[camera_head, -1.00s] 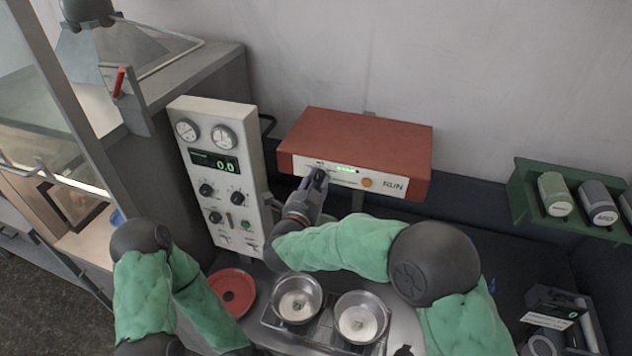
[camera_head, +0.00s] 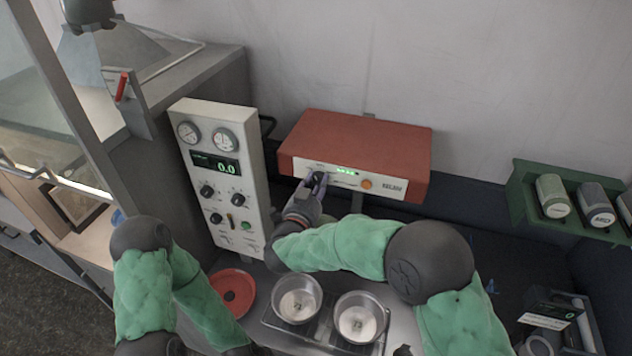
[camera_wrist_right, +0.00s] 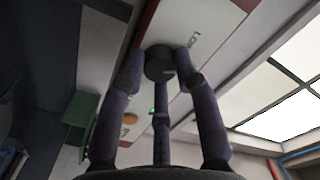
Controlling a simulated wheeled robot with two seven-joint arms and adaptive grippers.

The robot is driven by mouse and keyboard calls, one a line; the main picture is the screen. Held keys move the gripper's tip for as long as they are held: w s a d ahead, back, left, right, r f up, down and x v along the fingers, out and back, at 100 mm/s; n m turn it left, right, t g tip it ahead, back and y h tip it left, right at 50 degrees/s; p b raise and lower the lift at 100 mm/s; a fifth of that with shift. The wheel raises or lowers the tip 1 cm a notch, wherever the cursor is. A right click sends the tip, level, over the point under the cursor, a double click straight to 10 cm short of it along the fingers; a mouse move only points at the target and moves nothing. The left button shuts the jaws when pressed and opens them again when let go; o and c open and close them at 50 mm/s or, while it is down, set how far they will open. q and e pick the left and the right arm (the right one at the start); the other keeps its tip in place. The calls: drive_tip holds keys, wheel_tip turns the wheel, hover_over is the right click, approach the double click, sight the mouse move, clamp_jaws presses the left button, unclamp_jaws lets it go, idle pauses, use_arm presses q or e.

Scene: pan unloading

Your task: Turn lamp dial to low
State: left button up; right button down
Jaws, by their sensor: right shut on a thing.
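The lamp unit (camera_head: 360,145) is a red box with a white front panel, mounted at the back wall. Its front has a green display, an orange button (camera_head: 366,184) and a dark dial at the left. My right gripper (camera_head: 315,180) is at that dial and partly hides it. In the right wrist view, the fingers of my right gripper (camera_wrist_right: 160,75) are shut around the round black dial (camera_wrist_right: 159,60). Lettering beside the dial is partly visible; the dial's setting cannot be read. My left arm shows at lower left, with its gripper out of view.
A white control panel (camera_head: 247,185) with gauges and knobs stands left of my right gripper. Below are two metal pans (camera_head: 297,318) (camera_head: 340,328) and a red plate (camera_head: 247,291). A green rack (camera_head: 518,205) with canisters hangs at right.

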drive_tip(key=n+p, duration=0.2)
drive_tip(key=n, duration=0.4)
idle(0.6)
drive_tip(key=c, duration=0.9)
unclamp_jaws()
drive_tip(key=shift+s, duration=0.1)
drive_tip(key=v, duration=1.1)
drive_tip(key=shift+s, duration=0.35)
drive_tip(key=shift+a, duration=0.2)
